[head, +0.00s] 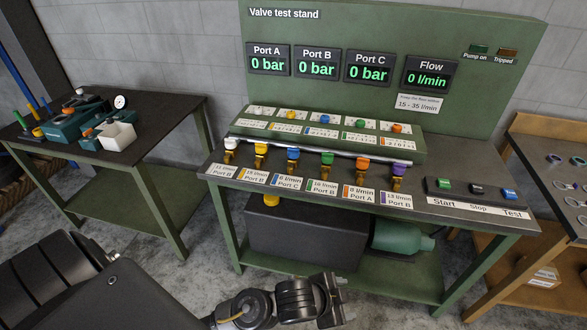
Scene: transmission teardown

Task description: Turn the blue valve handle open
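A green valve test stand (455,152) stands in the middle. Along its front is a row of brass pieces with coloured tops. The blue-topped one (293,154) is third from the left, upright behind a label that seems to read 6 l/min, Port C. A smaller blue knob (325,119) sits in the row behind. Which of these is the blue valve handle, and whether it is turned, I cannot tell. My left gripper (336,300) is low in front of the stand, below the bench top and apart from the valves. Its fingers are too unclear to judge. My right gripper is out of view.
Displays show 0 bar for Port A (268,65), Port B and Port C, and Flow (427,79) 0 l/min. Start (444,184), Stop and Test (510,194) buttons sit at the right. A dark side table (160,112) with tools stands left, a wooden bench (535,135) right.

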